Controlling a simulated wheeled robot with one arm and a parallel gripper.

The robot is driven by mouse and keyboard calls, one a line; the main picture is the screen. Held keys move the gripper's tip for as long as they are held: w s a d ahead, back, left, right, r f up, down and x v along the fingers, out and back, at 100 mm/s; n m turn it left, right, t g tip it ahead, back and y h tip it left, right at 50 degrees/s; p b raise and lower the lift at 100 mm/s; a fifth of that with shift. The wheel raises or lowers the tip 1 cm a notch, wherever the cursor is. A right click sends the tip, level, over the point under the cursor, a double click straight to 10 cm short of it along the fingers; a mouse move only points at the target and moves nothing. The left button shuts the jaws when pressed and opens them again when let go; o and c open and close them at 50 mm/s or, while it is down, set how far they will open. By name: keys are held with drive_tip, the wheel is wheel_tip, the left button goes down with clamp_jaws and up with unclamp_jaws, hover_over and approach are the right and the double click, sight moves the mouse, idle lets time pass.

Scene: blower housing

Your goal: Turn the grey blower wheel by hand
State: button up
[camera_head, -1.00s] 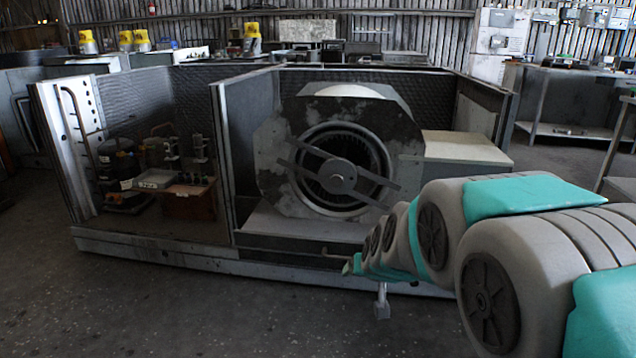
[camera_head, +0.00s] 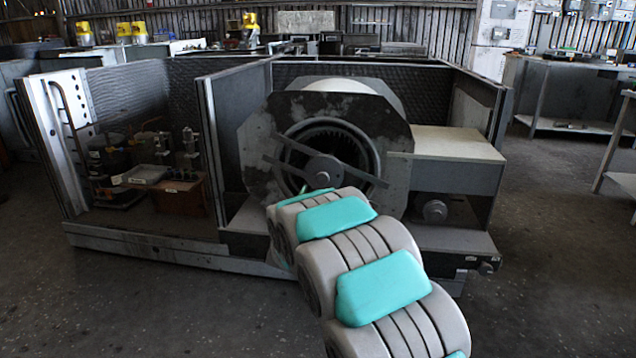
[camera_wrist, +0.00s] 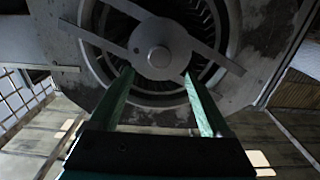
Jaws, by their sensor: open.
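The grey blower wheel (camera_head: 297,183) sits inside the round opening of its housing, with a hub and crossing bars in front. In the wrist view its finned inner ring (camera_wrist: 205,20) shows behind the hub (camera_wrist: 159,57) and the bars. My gripper (camera_wrist: 158,80) is open, its two green fingers apart below and either side of the hub. I cannot tell whether the fingertips touch the bars. In the head view my arm covers the lower part of the wheel and hides most of the gripper.
The housing (camera_head: 397,150) stands in an open metal cabinet. A pale-topped box (camera_head: 455,145) is to its right and a divider panel (camera_head: 235,140) to its left. Small equipment (camera_head: 180,195) fills the left bay. The floor (camera_head: 150,300) in front is clear.

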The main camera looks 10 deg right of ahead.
sight(322, 180)
drive_tip(key=x, duration=0.7)
drive_tip(key=shift+f+p, duration=0.1)
drive_tip(key=shift+p, duration=0.2)
drive_tip(key=shift+s, duration=0.1)
clamp_jaws()
idle(0.6)
